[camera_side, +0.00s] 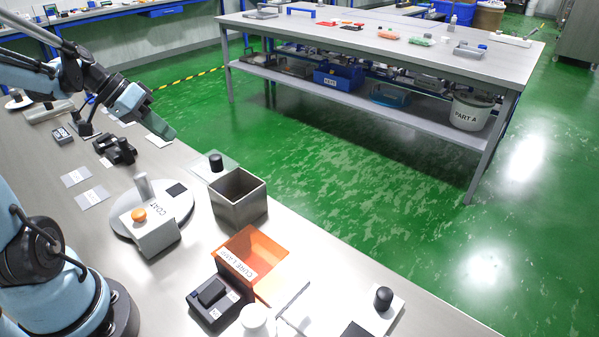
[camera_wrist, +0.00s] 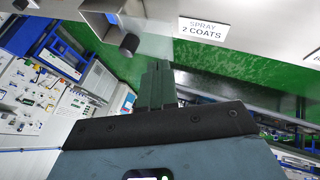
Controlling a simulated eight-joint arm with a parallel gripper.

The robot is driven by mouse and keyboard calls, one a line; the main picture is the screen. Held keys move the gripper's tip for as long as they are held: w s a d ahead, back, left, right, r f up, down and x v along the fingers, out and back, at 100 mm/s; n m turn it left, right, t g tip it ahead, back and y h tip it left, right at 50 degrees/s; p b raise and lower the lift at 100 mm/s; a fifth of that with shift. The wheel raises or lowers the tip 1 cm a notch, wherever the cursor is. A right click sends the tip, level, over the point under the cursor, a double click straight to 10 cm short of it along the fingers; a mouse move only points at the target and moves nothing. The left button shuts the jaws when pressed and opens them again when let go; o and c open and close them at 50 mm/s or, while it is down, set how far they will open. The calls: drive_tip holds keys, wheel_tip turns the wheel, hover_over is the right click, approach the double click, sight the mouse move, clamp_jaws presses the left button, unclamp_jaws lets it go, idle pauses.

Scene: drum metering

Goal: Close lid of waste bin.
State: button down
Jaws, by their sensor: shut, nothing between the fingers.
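A square, open-topped metal box (camera_side: 238,200), which looks like the waste bin, stands near the bench's far edge. A clear plate (camera_side: 226,163) with a black knob (camera_side: 216,162) is at its far side, off the opening; it looks like the open lid. In the wrist view the metal box (camera_wrist: 98,22) is at the top left, with the black knob (camera_wrist: 129,44) and the clear plate (camera_wrist: 152,46) beside it. My gripper (camera_side: 166,132) is shut and empty, above the bench to the left of the bin, apart from it. Its fingers (camera_wrist: 157,75) point toward the plate in the wrist view.
A round turntable (camera_side: 185,213) and a COAT block (camera_side: 152,232) stand beside the bin. An orange cure-lamp box (camera_side: 256,252) is in front. Black fixtures (camera_side: 118,150) lie to the left. A SPRAY 2 COATS sign (camera_wrist: 203,29) shows in the wrist view. Beyond the bench edge is open floor.

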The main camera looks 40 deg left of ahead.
sight(203, 169)
drive_tip(key=w+d+f, duration=0.1)
drive_tip(key=d+f, duration=0.1)
drive_tip(key=w+d+f, duration=0.2)
drive_tip(key=shift+w+d+f, duration=0.1)
drive_tip(key=shift+w+d, duration=0.05)
drive_tip(key=shift+d, duration=0.2)
drive_tip(key=shift+w+d, duration=0.15)
drive_tip(key=shift+d, duration=0.4)
drive_tip(key=shift+d, duration=0.45)
drive_tip(key=d, duration=0.8)
drive_tip(key=shift+d, duration=0.4)
